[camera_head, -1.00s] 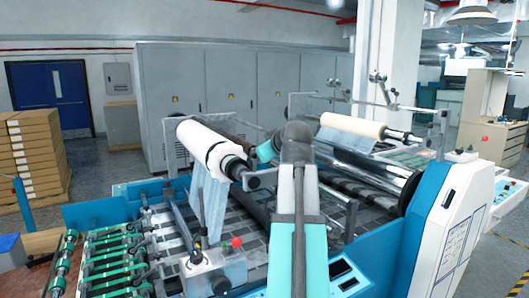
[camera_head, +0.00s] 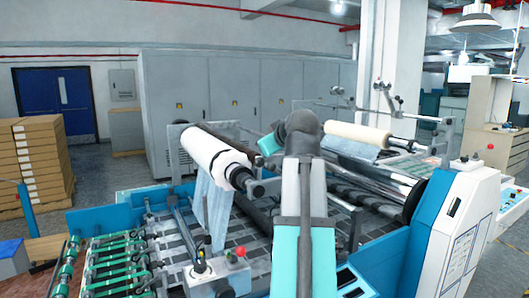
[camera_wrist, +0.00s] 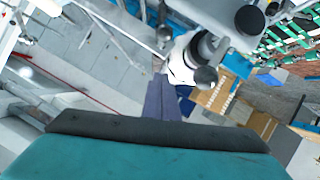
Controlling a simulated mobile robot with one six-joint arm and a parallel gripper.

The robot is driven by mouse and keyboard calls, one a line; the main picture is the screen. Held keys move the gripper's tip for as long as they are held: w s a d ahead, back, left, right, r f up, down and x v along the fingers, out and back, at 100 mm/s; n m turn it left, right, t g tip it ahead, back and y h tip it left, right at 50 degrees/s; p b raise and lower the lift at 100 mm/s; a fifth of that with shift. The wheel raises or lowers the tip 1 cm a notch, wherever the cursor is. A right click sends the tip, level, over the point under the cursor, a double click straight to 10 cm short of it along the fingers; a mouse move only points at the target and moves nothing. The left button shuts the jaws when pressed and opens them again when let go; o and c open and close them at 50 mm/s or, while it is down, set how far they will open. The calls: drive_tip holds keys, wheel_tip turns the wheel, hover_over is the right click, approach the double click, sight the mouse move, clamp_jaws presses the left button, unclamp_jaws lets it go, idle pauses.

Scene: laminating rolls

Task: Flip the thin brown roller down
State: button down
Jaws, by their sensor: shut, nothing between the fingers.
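A dark, thin roller (camera_head: 229,142) lies behind the thick white roll (camera_head: 205,152) on the machine; I cannot tell for sure that it is the brown roller. The white roll has a dark end core and a pale blue film hanging from it. In the wrist view, my gripper (camera_wrist: 162,98) is shut and empty, its fingers pointing toward a white roll with a dark end (camera_wrist: 184,62). They overlap its lower left edge in the picture; I cannot tell whether they touch. In the head view, my raised arm hides part of the machine, and the fingers do not show.
A second, cream roll (camera_head: 357,135) sits on the right of the machine. A control box with a red knob (camera_head: 239,251) stands in front. Green rollers (camera_head: 118,262) are at lower left. Stacked brown boxes (camera_head: 35,165) stand at far left. Grey cabinets line the back.

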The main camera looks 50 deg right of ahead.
drive_tip(key=v, duration=0.6)
drive_tip(key=shift+b, duration=0.4)
drive_tip(key=shift+s+r, duration=0.1)
